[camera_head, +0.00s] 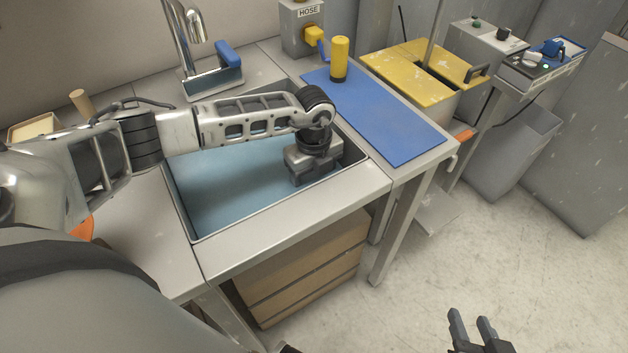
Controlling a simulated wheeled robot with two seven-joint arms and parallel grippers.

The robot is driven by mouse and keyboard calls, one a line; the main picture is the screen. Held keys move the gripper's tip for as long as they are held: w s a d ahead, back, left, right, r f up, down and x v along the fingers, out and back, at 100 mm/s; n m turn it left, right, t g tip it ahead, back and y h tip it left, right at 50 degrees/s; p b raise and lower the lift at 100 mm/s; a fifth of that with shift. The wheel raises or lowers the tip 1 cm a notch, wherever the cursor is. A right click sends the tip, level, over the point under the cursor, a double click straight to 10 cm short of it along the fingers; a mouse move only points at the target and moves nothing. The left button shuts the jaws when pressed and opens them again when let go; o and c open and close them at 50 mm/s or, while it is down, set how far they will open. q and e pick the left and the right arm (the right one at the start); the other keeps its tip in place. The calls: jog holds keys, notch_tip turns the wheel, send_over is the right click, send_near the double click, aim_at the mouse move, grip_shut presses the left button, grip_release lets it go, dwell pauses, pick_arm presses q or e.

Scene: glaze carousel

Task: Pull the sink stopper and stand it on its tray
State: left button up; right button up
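The sink (215,230) is a rectangular basin in the grey counter, with flat blue, water-like content (235,195). My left arm reaches across it from the left. My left gripper (312,178) points down over the right part of the basin. Its fingertips are hidden beneath its body, so I cannot see whether it holds anything. No stopper shows in the basin. I cannot tell which thing is the stopper's tray. My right gripper (472,322) is at the bottom right, above the floor, with its two fingers apart and nothing between them.
A faucet (190,40) with a blue lever stands behind the sink. A blue mat (385,120) lies right of it, with a yellow dark-based cylinder (340,58) at its back. Farther right are a yellow-lidded bin (415,75) and control boxes (540,65). The front floor is clear.

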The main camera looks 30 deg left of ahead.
aim_at(313, 175)
pick_arm(q)
jog(key=c, duration=1.3)
jog(key=shift+r, duration=0.1)
jog(key=shift+r+p, duration=2.8)
jog(key=shift+r, duration=0.1)
